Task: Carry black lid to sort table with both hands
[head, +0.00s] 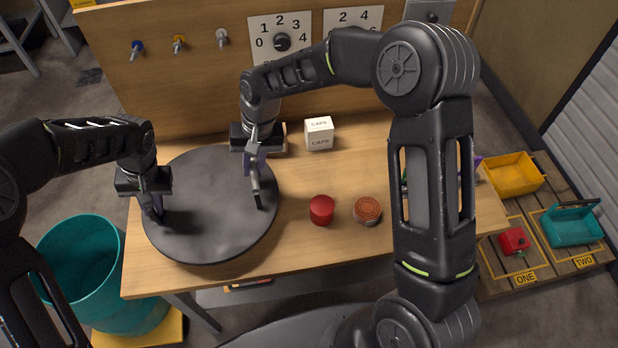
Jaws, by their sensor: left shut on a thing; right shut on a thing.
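The black lid (210,195) is a large dark disc at the left part of the wooden sort table (310,255), overlapping its left edge. I cannot tell whether it rests on the table or is held just above it. My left gripper (158,215) is shut on the lid's left side. My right gripper (258,200) is shut on the lid's right side. The lid looks roughly level.
A red cap (322,209), a round orange-brown tin (367,211) and a white CAPS box (319,133) stand right of the lid. A pallet with a yellow tray (513,174) lies at right.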

